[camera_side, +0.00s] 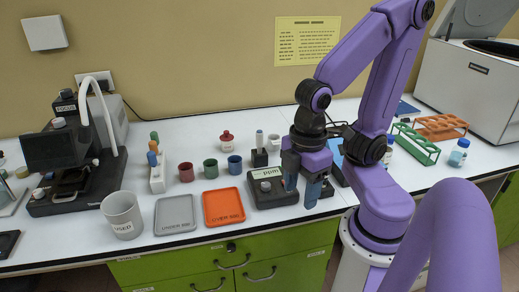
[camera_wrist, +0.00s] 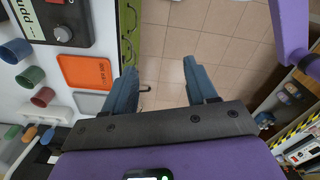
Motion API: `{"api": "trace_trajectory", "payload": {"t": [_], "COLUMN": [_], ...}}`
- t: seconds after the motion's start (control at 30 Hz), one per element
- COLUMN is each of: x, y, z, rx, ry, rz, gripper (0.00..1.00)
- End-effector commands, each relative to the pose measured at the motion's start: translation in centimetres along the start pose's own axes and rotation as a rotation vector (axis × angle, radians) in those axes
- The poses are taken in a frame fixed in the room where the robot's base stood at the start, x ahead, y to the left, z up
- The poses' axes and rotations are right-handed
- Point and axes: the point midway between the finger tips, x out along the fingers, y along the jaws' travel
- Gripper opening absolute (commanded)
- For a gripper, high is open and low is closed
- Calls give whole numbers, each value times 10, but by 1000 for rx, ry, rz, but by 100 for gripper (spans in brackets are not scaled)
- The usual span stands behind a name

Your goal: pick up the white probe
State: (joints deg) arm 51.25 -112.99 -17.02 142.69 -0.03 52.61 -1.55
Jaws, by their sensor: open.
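A pale probe (camera_side: 259,138) stands upright in a small black block (camera_side: 260,158) behind the meter; it is the likeliest white probe, though its colour looks bluish grey. I cannot make it out in the wrist view. My gripper (camera_side: 302,182) is open, with its blue-grey fingers pointing down at the right end of the meter, to the right of and nearer than the probe. In the wrist view the open fingers (camera_wrist: 160,68) have nothing between them, only floor beyond the bench edge.
The meter (camera_side: 272,187) sits close to my fingers. An orange tray (camera_side: 224,207), a grey tray (camera_side: 175,215) and a mug (camera_side: 122,215) line the front. Cups (camera_side: 210,168) and a white pen rack (camera_side: 157,179) stand left. A green rack (camera_side: 416,144) is right.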

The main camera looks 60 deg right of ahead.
Motion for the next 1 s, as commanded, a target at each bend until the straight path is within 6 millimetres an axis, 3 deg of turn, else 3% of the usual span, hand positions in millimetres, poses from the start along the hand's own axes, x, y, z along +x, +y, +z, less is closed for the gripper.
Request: {"api": "trace_trajectory", "payload": {"t": [0.17, 0.37, 0.53, 0.77, 1.0], "x": [-9, -23, -33, -47, -59], "y": [33, 96, 154, 233, 305], "z": [-19, -36, -34, -8, 47], "rx": [-41, -127, -199, -294, -388], "ry": [-2, -20, -45, -90, -142], "rz": [17, 44, 62, 69, 53], "gripper": [57, 57, 57, 57, 57]}}
